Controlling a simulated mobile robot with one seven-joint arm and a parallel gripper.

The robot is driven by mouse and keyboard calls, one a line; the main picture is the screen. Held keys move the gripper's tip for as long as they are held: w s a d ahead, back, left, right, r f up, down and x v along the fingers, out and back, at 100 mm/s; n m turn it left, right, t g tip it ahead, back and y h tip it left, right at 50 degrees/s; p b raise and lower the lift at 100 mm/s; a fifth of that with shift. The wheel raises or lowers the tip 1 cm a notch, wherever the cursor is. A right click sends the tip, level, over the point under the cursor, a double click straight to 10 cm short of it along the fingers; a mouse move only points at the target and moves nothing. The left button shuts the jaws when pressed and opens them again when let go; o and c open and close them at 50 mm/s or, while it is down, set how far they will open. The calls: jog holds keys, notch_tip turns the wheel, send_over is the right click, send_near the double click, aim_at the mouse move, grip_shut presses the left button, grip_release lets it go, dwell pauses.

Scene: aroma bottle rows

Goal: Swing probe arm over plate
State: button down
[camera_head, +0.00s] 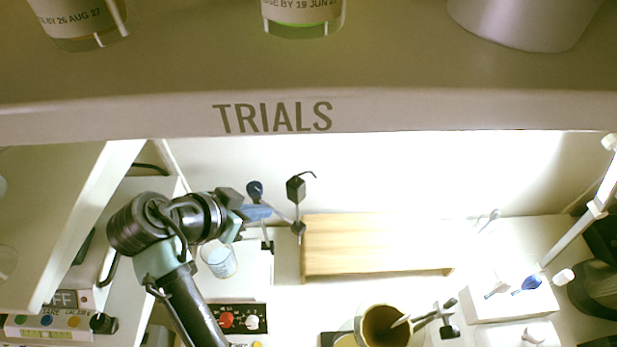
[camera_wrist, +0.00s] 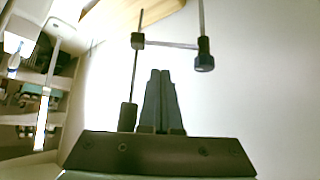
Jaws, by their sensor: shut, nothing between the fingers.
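The probe arm (camera_head: 285,215) is a thin metal rod with dark clamp blocks and a dark knob, on a stand behind the hot plate. In the wrist view the probe arm (camera_wrist: 172,44) runs across between a dark clamp block on the left and a black knob-ended rod on the right. My gripper (camera_head: 262,212) is beside the probe arm in the head view; contact is unclear there. In the wrist view its fingers (camera_wrist: 161,72) are together and empty, just short of the rod. The plate (camera_head: 256,263) is a pale top with a beaker (camera_head: 220,261) on it, partly hidden by my arm.
A shelf edge marked TRIALS (camera_head: 272,117) crosses above. A wooden riser (camera_head: 375,240) stands right of the probe stand. A brown vessel (camera_head: 385,325) holding a tool is in front. A cabinet with a shelf closes the left side.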

aim_at(284, 217)
jog(key=p+x, duration=0.1)
jog(key=x, duration=0.3)
jog(key=p+x, duration=0.1)
jog(key=x, duration=0.4)
jog(key=shift+s+f+p, duration=0.2)
jog(key=shift+p, duration=0.1)
jog(key=shift+s+b, duration=0.15)
jog(key=shift+b, duration=0.15)
